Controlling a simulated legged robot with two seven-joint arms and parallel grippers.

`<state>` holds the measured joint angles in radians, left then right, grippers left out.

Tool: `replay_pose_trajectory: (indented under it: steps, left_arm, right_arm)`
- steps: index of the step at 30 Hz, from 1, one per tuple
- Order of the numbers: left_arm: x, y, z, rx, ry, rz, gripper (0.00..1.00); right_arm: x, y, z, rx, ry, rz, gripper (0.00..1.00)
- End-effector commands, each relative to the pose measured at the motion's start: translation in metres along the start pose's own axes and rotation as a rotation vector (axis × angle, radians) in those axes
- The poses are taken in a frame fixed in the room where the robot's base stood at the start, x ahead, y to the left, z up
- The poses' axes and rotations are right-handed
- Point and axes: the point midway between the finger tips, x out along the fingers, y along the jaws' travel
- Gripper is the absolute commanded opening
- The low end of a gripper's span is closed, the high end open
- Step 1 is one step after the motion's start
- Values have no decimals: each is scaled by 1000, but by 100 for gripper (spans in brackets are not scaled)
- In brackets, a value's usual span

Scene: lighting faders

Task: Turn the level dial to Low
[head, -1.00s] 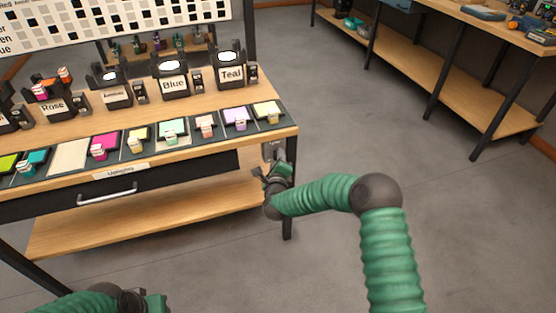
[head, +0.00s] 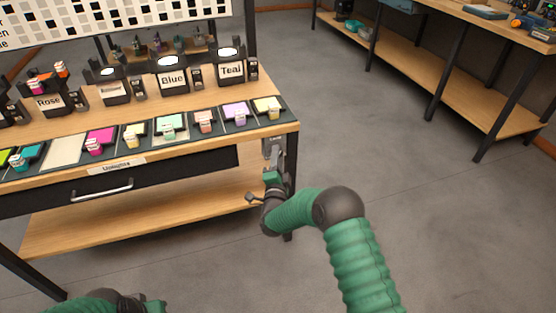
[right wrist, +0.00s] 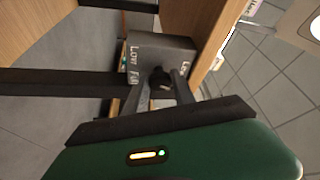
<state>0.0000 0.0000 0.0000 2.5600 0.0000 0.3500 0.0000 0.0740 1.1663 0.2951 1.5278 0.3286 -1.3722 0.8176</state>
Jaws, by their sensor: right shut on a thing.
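The level dial is a small dark knob (right wrist: 160,76) on a grey box (right wrist: 150,52) fixed at the right end of the lighting table. The box carries the words Low and Full, and a partly hidden label beginning "Le". My right gripper (right wrist: 162,86) is shut on the knob, one finger on each side. Which mark the dial points at cannot be told. In the head view the grey box (head: 272,146) sits below the tabletop corner, with my right gripper (head: 275,160) against it. My left gripper (head: 153,304) is partly visible at the bottom edge, its jaws unclear.
The tabletop (head: 140,112) bears colored faders and labelled lamps, including Blue (head: 172,80) and Teal (head: 231,70). A drawer handle (head: 102,190) sticks out at the front. Open floor lies to the right.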

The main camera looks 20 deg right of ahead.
Motion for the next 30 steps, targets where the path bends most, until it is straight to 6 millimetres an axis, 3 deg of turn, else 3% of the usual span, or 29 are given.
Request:
replay_pose_trajectory:
  steps: [4,30]
  left_arm:
    - [10,0,2,0,0,0,36]
    - [36,0,9,0,0,0,36]
  right_arm:
    - [-4,8,8,-129,-17,-45,0]
    - [-2,16,3,-893,-20,-363,0]
